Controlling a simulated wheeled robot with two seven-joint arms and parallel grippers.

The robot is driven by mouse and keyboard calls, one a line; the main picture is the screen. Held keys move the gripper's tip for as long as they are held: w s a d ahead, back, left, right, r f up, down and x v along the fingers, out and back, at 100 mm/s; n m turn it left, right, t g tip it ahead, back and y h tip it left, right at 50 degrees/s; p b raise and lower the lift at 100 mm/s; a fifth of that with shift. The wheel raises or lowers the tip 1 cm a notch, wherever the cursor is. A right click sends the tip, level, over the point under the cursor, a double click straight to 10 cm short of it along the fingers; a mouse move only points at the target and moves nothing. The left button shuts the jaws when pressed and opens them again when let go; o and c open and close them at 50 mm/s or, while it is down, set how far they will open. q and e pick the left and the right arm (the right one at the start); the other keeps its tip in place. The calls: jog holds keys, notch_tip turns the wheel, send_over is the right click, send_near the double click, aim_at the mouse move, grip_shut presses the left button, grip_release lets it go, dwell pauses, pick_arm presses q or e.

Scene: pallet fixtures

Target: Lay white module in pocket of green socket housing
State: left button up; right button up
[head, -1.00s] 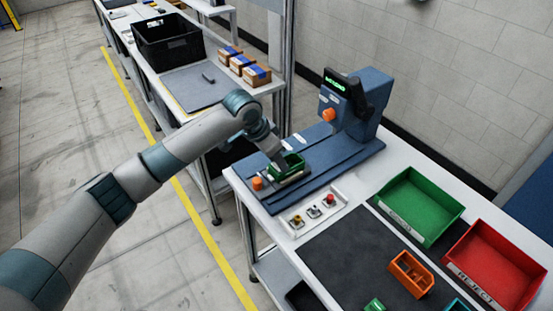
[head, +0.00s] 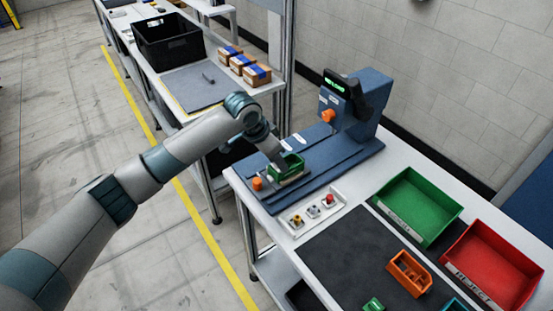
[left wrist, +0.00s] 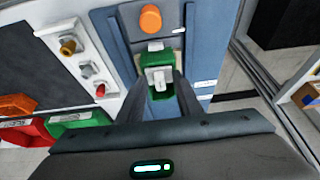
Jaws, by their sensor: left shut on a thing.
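The green socket housing (head: 291,165) sits on the blue fixture, under my left gripper (head: 279,164). In the left wrist view the green housing (left wrist: 161,92) shows around and below the white module (left wrist: 158,73). My left gripper (left wrist: 159,80) is shut on the white module, with a dark finger on each side. The module is at the housing's pocket; I cannot tell whether it rests on the pocket floor. In the head view the gripper largely hides the module. My right gripper is not in view.
The blue press fixture (head: 352,115) stands right behind the housing, with an orange knob (head: 257,183) beside it. A button panel (head: 313,211) lies in front. A green bin (head: 420,205), a red bin (head: 500,260) and an orange housing (head: 408,274) are at right.

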pick_arm(q)
jog(key=shift+s+a+f+p, duration=0.15)
jog(key=shift+s+f+p, duration=0.1)
jog(key=shift+f, duration=0.25)
jog(key=shift+s+a+f+p, duration=0.1)
jog(key=shift+s+f+p, duration=0.1)
jog(key=shift+f, duration=0.25)
dwell(0.7)
jog(key=o, duration=0.7)
jog(key=shift+r, duration=0.1)
jog(key=shift+w+d+r+p, duration=0.1)
jog(key=shift+w+r+p, duration=0.1)
jog(key=shift+r+p, duration=0.55)
jog(key=shift+w+r+p, duration=0.15)
jog(key=shift+r+p, duration=0.5)
jog(key=shift+o, duration=0.4)
jog(key=shift+d, duration=0.1)
